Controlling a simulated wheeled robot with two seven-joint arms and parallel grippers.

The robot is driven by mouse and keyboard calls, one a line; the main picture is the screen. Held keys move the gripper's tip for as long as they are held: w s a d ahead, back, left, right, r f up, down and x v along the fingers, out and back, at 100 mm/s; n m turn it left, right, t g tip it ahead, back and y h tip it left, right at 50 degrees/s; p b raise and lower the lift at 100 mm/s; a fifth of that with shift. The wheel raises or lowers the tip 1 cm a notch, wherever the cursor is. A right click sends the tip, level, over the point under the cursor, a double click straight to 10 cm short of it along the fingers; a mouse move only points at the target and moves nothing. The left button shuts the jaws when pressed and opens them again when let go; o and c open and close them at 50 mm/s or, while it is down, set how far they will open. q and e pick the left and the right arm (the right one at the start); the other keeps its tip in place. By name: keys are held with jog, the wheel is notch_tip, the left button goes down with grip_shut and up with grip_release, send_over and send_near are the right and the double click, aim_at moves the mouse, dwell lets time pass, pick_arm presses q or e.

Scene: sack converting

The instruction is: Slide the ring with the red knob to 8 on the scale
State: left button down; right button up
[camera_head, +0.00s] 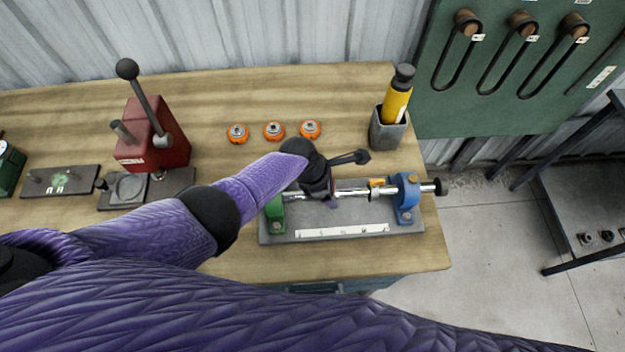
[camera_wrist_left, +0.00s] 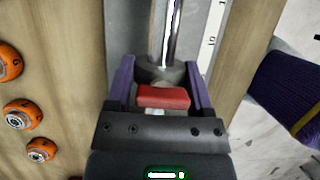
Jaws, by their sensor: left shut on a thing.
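In the left wrist view the red knob (camera_wrist_left: 163,97) sits between the two purple fingers of my left gripper (camera_wrist_left: 160,80), which is shut on it. The grey ring (camera_wrist_left: 155,72) is around the shiny rod (camera_wrist_left: 166,30), just beyond the knob. In the head view my left gripper (camera_head: 331,201) is over the rod (camera_head: 358,192), left of its middle; it hides the ring and most of the knob. My right gripper is not in view.
The rod runs between a green bracket (camera_head: 275,213) and a blue bracket (camera_head: 405,198). A small orange part (camera_head: 376,182) is beside the blue bracket. Several orange discs (camera_head: 274,131), a grey cup (camera_head: 387,132) and a red lever box (camera_head: 152,140) stand behind and left.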

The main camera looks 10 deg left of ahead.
pick_arm(q)
jog(key=shift+w+d+r, duration=0.1)
jog(key=shift+w, duration=0.1)
jog(key=shift+d, duration=0.15)
grip_release()
jog(key=p+v, duration=0.7)
jog(key=v, duration=0.2)
jog(key=shift+s+r+p, duration=0.1)
jog(key=shift+r+p, duration=0.2)
jog(key=shift+r, duration=0.05)
jog(key=shift+f, duration=0.1)
